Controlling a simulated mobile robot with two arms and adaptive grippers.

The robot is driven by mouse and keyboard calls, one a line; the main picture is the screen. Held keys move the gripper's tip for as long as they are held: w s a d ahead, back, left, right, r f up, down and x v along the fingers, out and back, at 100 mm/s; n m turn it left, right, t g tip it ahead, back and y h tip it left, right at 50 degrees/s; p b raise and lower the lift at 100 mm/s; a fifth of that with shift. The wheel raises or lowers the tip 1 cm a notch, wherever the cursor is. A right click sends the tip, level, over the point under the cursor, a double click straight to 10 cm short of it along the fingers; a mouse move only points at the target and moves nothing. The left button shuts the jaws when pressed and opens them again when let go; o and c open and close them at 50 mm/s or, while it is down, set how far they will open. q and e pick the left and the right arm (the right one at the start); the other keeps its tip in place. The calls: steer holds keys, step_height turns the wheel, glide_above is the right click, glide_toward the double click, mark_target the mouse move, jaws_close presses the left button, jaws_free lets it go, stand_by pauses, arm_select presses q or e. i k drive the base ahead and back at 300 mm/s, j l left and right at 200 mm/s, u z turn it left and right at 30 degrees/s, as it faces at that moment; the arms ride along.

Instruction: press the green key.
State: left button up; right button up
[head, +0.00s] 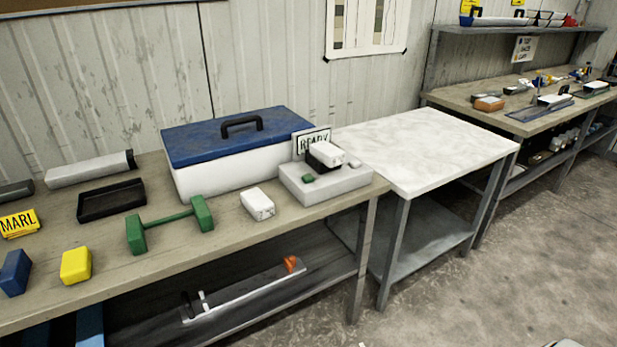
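A small green key (307,178) sits on the top of a light grey box (325,187) at the right end of the wooden bench. On the same box are a white block with a black part (326,153), a small pale key (354,162) and a sign reading READY (311,141) behind.
A blue-lidded white case (215,180) stands left of the box. A white block (257,204), green dumbbell-shaped piece (168,222), black tray (111,201) and yellow block (76,266) lie on the bench (160,265). The pale-topped table (420,150) at right is clear.

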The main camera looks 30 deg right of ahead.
mark_target(307, 179)
steer(key=i+j+z, duration=0.35)
steer(key=i+j, duration=0.15)
steer(key=i+j+z, duration=0.4)
steer(key=i+j, duration=0.2)
